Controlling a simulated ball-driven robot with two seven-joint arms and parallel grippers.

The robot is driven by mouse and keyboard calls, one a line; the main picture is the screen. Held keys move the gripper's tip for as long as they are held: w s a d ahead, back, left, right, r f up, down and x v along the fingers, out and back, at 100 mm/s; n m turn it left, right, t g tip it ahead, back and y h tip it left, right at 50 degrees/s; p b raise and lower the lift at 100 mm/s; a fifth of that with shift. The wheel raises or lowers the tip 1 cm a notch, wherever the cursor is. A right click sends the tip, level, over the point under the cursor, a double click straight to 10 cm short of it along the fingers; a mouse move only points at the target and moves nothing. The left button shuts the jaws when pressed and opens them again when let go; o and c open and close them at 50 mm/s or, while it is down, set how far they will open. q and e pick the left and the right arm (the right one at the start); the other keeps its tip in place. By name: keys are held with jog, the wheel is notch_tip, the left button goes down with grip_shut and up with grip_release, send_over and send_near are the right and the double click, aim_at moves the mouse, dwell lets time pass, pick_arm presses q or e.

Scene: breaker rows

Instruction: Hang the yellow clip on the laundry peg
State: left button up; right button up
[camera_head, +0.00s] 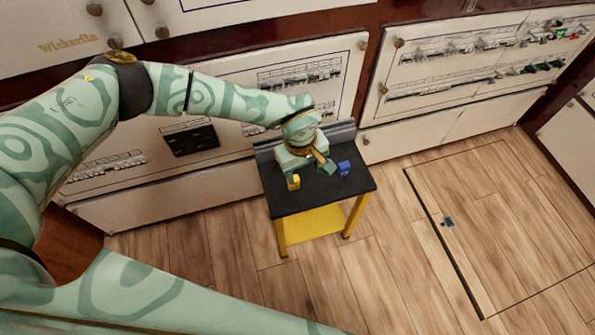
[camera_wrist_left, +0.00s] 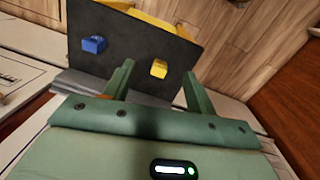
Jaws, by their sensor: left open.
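The yellow clip (camera_head: 293,182) is a small block on the dark top of the small table, near its left edge. It also shows in the left wrist view (camera_wrist_left: 159,68), in line with the gap between my fingertips. My left gripper (camera_head: 309,172) is over the table, beside the clip. In the left wrist view the fingers of my left gripper (camera_wrist_left: 158,76) stand wide apart with nothing between them. I cannot make out which peg is the laundry one; the panel labels are too small to read. My right gripper is out of view.
A blue clip (camera_head: 344,168) sits right of the gripper on the table (camera_head: 325,195), which has yellow legs and a raised back edge. White wall panels with breaker rows (camera_head: 480,85) stand behind. Small coloured pieces (camera_head: 562,34) show at the far upper right. Wooden floor lies open right.

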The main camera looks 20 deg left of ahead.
pick_arm(q)
jog(key=shift+m+t+y, duration=0.5)
jog(key=shift+m+y, duration=0.3)
jog(key=w+a+f+b, duration=0.1)
jog(key=f, duration=0.2)
jog(key=w+a+f+b, duration=0.1)
jog(key=f+b, duration=0.1)
jog(key=f, duration=0.1)
jog(key=w+a+f+b, duration=0.1)
jog(key=a+f, duration=0.1)
jog(key=f, duration=0.1)
jog(key=shift+w+f+b, duration=0.35)
jog(key=shift+b, duration=0.05)
jog(key=shift+f+b, duration=0.4)
jog(key=shift+f, duration=0.3)
notch_tip(320, 180, down, 3)
jog(key=shift+f+b, duration=0.1)
jog(key=shift+b, duration=0.9)
jog(key=shift+w+f+b, duration=0.15)
jog(key=shift+f+b, duration=0.15)
jog(key=shift+f, duration=0.25)
jog(key=shift+w+f, duration=0.1)
jog(key=shift+f, duration=0.05)
jog(key=shift+r, duration=0.25)
jog(key=c, duration=1.1)
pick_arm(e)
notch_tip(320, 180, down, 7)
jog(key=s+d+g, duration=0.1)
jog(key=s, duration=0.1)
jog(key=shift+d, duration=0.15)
